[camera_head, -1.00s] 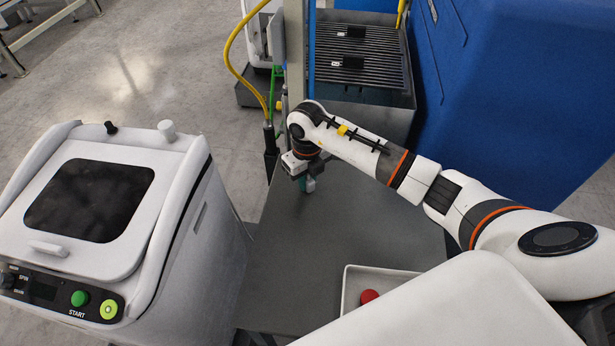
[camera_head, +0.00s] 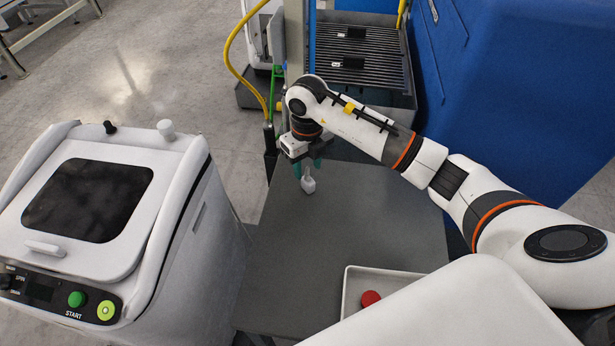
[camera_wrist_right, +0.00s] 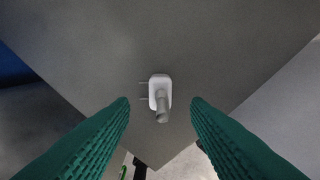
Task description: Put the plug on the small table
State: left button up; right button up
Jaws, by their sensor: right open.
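The plug (camera_head: 308,185) is a small white piece with a grey stub. It rests on the small grey table (camera_head: 340,235) near its far left edge. It also shows in the right wrist view (camera_wrist_right: 159,90), with two thin prongs pointing left. My right gripper (camera_head: 308,168) is just above the plug, pointing down. Its green fingers are open and apart on both sides in the wrist view (camera_wrist_right: 160,105), with nothing between them gripped. My left gripper is not in view.
A white tray (camera_head: 347,290) with a red round object (camera_head: 370,298) is at the table's near side, partly hidden by my body. A white machine (camera_head: 190,215) stands left. A blue cabinet (camera_head: 530,90) is right, and a grated bench (camera_head: 385,75) behind. The table's middle is clear.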

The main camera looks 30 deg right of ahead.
aim_at(307, 178)
notch_tip(307, 178, up, 6)
jog(key=shift+r+b, duration=0.25)
jog(key=shift+b, duration=0.15)
dwell(0.3)
